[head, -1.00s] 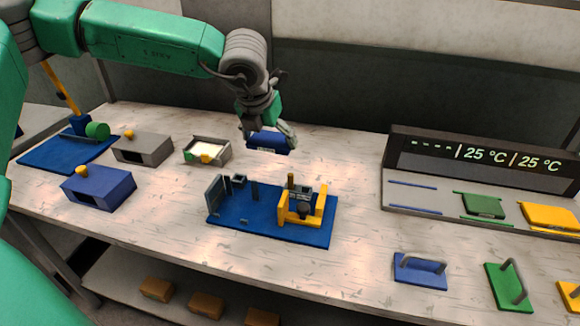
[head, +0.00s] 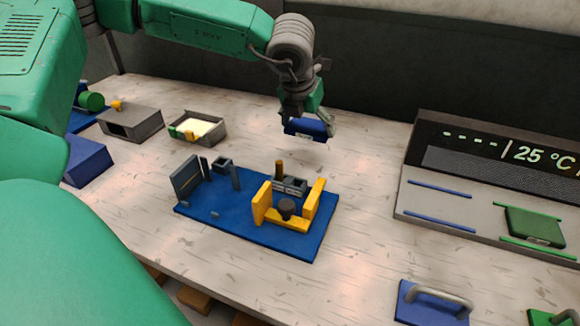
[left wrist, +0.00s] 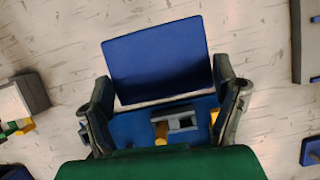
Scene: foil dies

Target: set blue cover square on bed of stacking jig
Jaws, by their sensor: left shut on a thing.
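The blue cover (head: 305,127) is a flat slab with a small pale label on its side. My left gripper (head: 309,124) is shut on it and holds it in the air, behind the stacking jig. In the left wrist view the cover (left wrist: 158,55) lies between the two fingers and looks about level. The stacking jig (head: 225,207) is a blue plate on the table, with dark uprights at its left and a yellow bracket at its right. In the left wrist view the jig (left wrist: 130,131) shows past the cover's lower edge, partly hidden. My right gripper is not in view.
A dark warmer (head: 418,193) with a temperature display stands at the right, holding a green slab (head: 535,225). A blue handled block (head: 415,306) lies front right. A grey tray (head: 212,124) and a grey box (head: 133,122) stand left. Table between jig and warmer is clear.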

